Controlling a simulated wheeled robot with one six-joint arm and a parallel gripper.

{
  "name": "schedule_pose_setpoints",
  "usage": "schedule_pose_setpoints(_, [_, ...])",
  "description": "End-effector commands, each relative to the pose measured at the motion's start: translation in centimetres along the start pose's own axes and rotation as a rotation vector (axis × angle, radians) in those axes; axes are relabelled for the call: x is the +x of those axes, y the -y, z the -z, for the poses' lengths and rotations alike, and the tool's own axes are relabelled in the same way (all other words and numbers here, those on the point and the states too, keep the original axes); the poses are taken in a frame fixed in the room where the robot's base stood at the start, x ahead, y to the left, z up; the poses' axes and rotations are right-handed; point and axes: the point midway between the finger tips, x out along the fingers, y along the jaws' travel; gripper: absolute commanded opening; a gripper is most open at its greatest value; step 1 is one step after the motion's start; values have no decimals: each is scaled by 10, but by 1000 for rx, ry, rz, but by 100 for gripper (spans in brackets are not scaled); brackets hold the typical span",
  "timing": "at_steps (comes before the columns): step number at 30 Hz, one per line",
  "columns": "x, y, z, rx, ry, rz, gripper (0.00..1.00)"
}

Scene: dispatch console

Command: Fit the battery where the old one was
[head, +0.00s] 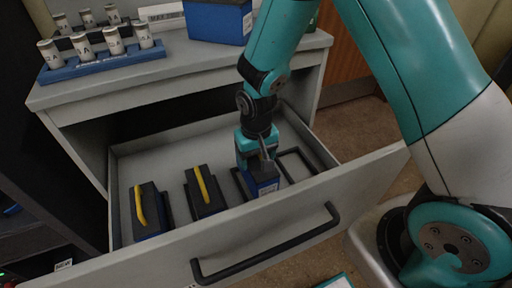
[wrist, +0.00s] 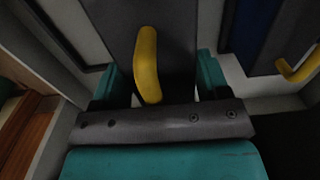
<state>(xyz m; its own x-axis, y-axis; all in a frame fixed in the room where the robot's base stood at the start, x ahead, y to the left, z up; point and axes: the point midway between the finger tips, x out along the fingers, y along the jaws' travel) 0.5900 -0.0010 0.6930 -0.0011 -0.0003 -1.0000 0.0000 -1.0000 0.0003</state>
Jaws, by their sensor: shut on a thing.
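My gripper (head: 257,160) points down into the open drawer (head: 150,165) and is shut on a battery (head: 264,184) with a blue body. In the wrist view, the battery's yellow handle (wrist: 147,65) and dark top show between the teal fingers (wrist: 158,82). The battery is at a black frame (head: 240,186) on the drawer floor. I cannot tell whether it is fully seated. Right of it is an empty black frame (head: 297,153). Left of it stand two batteries with yellow handles, one nearer (head: 207,196) and one at the far left (head: 148,212).
The drawer front with its dark handle (head: 265,250) stands pulled out. On the cabinet top (head: 175,60) are a blue box-shaped thing (head: 217,22) and a blue rack (head: 105,64) with several labelled cylinders. The neighbouring battery (wrist: 246,28) is close on the right in the wrist view.

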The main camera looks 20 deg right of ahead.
Motion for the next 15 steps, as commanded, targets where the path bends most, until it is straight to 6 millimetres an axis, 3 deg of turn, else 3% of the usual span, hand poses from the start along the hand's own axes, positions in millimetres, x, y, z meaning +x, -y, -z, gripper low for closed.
schedule_pose_setpoints(9, [36,0,1,0,-2,0,2])
schedule_pose_setpoints(15, [42,0,1,0,-4,1,2])
